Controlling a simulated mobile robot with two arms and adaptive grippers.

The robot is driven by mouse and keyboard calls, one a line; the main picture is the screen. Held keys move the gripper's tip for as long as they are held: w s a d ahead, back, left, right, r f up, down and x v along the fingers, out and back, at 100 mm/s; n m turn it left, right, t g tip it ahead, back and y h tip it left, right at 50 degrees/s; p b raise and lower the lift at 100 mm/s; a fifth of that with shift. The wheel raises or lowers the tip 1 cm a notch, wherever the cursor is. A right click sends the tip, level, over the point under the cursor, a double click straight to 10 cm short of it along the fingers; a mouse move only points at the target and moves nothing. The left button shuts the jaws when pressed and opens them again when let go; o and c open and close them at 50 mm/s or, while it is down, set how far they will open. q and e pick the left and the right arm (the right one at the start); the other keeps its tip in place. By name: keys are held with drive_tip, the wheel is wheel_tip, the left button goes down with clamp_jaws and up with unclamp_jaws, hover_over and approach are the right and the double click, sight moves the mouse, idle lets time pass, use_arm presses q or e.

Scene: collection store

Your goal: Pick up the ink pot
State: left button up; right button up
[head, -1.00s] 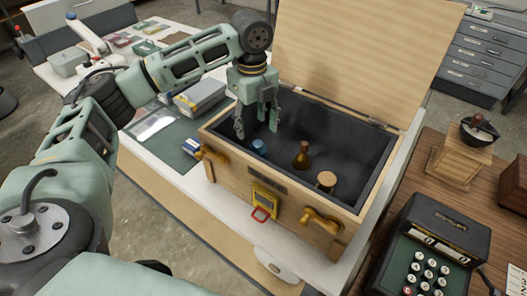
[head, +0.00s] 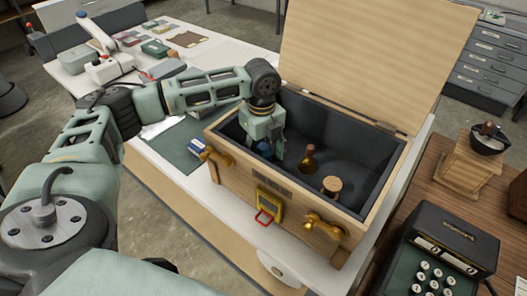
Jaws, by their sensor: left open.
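A wooden chest (head: 237,181) with a dark lining stands open on the white table. Inside it a small blue pot (head: 264,148), which looks like the ink pot, sits towards the left. My left gripper (head: 268,153) reaches down into the chest from above, open, with its fingers at the blue pot. The gripper partly hides the pot, and I cannot tell whether the fingers touch it. My right gripper is not in view.
In the chest, a brown bottle (head: 309,158) and a cork-topped jar (head: 331,186) stand right of the gripper. The raised lid (head: 370,60) is behind.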

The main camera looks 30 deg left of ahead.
use_arm(q)
drive_tip(key=c, duration=1.2)
